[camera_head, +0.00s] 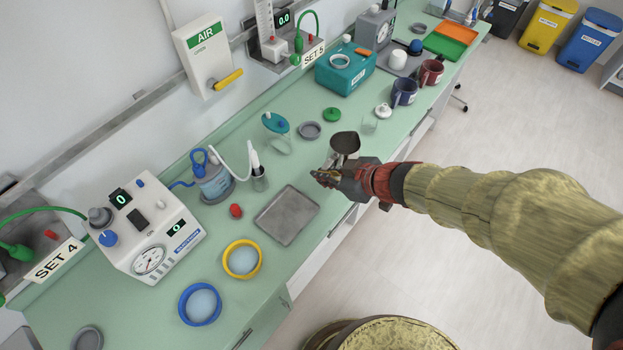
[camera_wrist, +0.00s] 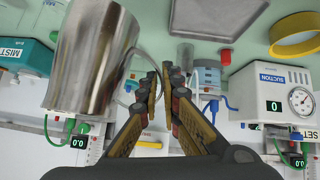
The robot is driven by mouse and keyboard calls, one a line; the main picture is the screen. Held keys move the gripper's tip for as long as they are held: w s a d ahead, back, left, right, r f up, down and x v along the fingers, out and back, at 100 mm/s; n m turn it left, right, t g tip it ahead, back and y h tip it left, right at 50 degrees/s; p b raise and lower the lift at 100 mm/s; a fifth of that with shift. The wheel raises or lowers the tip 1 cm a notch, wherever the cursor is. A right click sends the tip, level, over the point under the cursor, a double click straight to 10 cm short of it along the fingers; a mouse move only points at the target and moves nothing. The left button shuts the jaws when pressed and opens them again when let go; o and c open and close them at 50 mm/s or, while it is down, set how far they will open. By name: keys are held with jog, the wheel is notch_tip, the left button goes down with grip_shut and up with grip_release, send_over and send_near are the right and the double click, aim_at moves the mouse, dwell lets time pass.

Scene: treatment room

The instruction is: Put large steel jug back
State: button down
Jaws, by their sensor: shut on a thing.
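The large steel jug (camera_head: 345,143) is at the front part of the green counter, its shiny wall large at the left of the wrist view (camera_wrist: 95,55). My gripper (camera_head: 328,176) is shut on the jug's thin curved handle, beside the body. In the wrist view, the fingers (camera_wrist: 160,85) meet around the handle. I cannot tell how high the jug's base is above the counter, as its lower part is partly hidden in the head view.
A grey tray (camera_head: 287,215) lies left of my gripper. A grey round disc (camera_head: 310,130), a green lid (camera_head: 332,114) and a clear glass (camera_head: 370,124) are near the jug. A blue mug (camera_head: 404,92) stands further right.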

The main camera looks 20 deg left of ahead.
jog(key=w+a+f+b, duration=0.1)
jog(key=f+b, duration=0.1)
jog(key=f, duration=0.1)
jog(key=w+a+f+b, duration=0.2)
jog(key=f, duration=0.1)
jog(key=w+a+f+b, duration=0.1)
jog(key=a+f+b, duration=0.1)
jog(key=f, duration=0.1)
jog(key=shift+w+f+b, duration=0.3)
jog(key=shift+w+f, duration=0.05)
jog(key=shift+f, duration=0.05)
jog(key=c, duration=2)
grip_release()
jog(key=shift+s+r, duration=0.1)
